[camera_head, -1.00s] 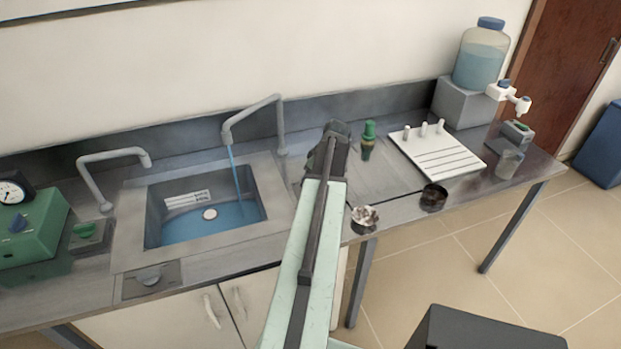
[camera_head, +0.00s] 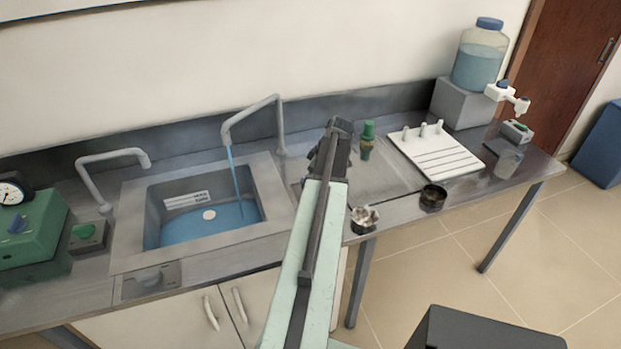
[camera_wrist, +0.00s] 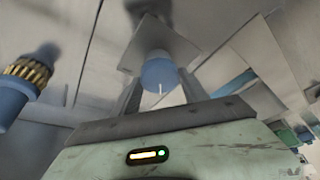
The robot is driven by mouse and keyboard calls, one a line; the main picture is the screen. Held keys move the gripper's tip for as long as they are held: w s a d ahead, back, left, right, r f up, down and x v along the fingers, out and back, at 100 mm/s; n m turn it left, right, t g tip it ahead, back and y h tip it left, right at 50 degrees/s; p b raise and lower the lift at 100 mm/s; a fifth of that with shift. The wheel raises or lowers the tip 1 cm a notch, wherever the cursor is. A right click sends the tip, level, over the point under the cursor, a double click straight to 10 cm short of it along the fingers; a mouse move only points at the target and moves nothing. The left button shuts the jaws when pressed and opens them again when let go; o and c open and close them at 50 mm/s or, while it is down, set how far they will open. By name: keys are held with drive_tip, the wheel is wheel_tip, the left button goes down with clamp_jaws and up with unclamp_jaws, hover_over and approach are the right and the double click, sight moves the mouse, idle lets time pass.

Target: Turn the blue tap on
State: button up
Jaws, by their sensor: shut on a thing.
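In the wrist view the blue tap's round knob (camera_wrist: 158,72) sits between the two fingers of my gripper (camera_wrist: 158,92). The gripper is shut on it. The knob carries a thin white mark and has a pale square plate behind it. In the head view my gripper (camera_head: 336,140) is over the bench, right of the sink, and my arm hides the blue tap. Water runs from the taller spout (camera_head: 255,112) into the sink (camera_head: 279,207), where blue water stands.
A green-topped fitting (camera_head: 367,140) stands just right of my gripper. A white rack (camera_head: 440,155) and a dark round dish (camera_head: 433,198) are further right. A blue part with a brass collar (camera_wrist: 28,72) is close on the left in the wrist view.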

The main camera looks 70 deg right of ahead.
drive_tip(key=o, duration=1.4)
drive_tip(key=shift+c, duration=0.2)
drive_tip(key=p+v, duration=0.7)
drive_tip(key=shift+r, duration=0.35)
drive_tip(key=shift+s, duration=0.15)
